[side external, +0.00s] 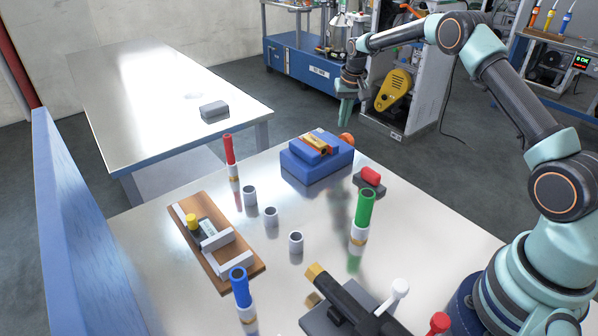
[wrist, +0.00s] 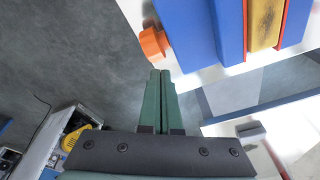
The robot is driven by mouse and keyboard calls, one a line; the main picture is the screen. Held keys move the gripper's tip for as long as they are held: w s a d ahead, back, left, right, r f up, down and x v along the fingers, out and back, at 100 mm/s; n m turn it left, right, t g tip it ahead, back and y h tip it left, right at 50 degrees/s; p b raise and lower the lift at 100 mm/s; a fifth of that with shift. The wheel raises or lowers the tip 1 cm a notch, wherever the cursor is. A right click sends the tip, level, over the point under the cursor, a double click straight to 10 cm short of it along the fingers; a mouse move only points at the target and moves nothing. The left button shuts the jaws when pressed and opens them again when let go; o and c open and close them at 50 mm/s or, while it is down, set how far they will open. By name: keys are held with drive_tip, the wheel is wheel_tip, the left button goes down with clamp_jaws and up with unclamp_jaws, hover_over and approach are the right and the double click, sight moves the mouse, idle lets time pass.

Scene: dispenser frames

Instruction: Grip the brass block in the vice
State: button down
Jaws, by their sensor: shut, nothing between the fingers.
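The blue vice (side external: 318,168) stands at the back edge of the near table. The brass block (side external: 319,143) sits in its top, between the orange-red jaw faces; I cannot tell whether they press on it. An orange knob (side external: 347,139) is on the vice's right end. In the wrist view the vice (wrist: 190,30), brass block (wrist: 264,22) and knob (wrist: 153,43) show at the top right. My gripper (side external: 345,122) is above and beyond the knob, apart from the vice. Its green fingers (wrist: 160,74) are shut together and empty.
A red-topped block (side external: 371,178) and a green-and-white cylinder (side external: 362,215) stand right of the vice. Several grey cups (side external: 271,217), a red marker-like stick (side external: 230,160) and a wooden board (side external: 215,245) are to the left. A black brass-ended tool (side external: 345,300) is in front.

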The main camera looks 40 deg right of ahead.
sight(347, 135)
drive_tip(key=shift+s, duration=0.15)
drive_tip(key=shift+s, duration=1.15)
drive_tip(key=shift+f, duration=1.1)
drive_tip(key=shift+w+f, duration=0.15)
drive_tip(key=shift+w, duration=0.1)
idle(0.6)
drive_tip(key=shift+w, duration=0.95)
idle(1.0)
drive_tip(key=shift+w+r, duration=0.1)
drive_tip(key=shift+r, duration=0.25)
drive_tip(key=shift+r, duration=1)
drive_tip(key=shift+s, duration=1.3)
